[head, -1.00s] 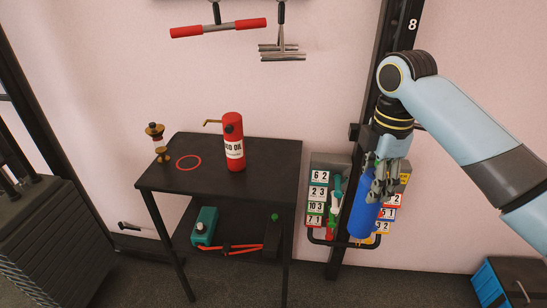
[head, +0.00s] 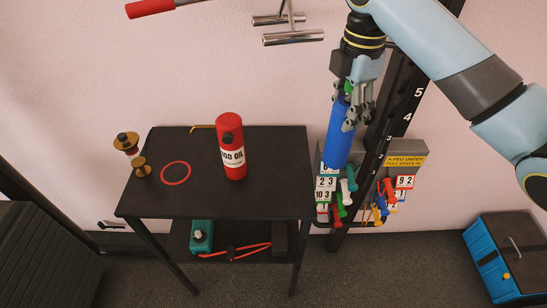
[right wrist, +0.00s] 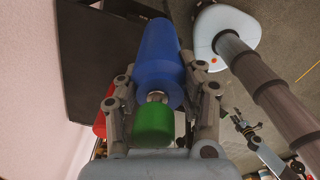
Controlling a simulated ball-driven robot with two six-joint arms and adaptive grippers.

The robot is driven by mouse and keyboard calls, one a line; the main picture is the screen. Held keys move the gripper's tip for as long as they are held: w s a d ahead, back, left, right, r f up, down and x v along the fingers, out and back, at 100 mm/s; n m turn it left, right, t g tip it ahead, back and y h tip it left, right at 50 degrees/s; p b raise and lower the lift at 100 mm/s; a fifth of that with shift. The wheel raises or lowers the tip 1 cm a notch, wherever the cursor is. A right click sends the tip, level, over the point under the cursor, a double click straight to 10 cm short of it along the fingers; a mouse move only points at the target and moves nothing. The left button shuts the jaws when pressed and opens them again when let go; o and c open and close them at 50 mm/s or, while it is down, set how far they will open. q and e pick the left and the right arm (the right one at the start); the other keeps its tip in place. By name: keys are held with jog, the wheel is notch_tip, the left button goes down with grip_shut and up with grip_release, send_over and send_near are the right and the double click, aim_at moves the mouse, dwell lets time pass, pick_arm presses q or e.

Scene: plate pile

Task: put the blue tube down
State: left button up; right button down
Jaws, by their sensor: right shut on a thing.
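The blue tube (head: 339,133) hangs nearly upright from my right gripper (head: 351,106), to the right of the black table and in front of the wall rack. The right gripper is shut on its upper end. In the right wrist view the fingers sit on both sides of the tube (right wrist: 164,60), near its green end (right wrist: 153,126). What looks like my left gripper (right wrist: 242,122) shows small at the right of that view; its jaws are too small to judge. The head view does not show it.
A blue case (head: 505,260) stands on the floor at right.

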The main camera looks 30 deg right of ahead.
jog(key=shift+w, duration=0.25)
jog(key=shift+w+a+f, duration=0.15)
jog(key=shift+w+a, duration=0.1)
jog(key=shift+w, duration=0.05)
jog(key=w+a+f+p, duration=0.1)
jog(key=w+a+f, duration=0.4)
jog(key=w+f, duration=0.4)
jog(key=shift+a+f, duration=0.4)
jog(key=shift+f, duration=0.5)
jog(key=c, duration=0.8)
grip_release()
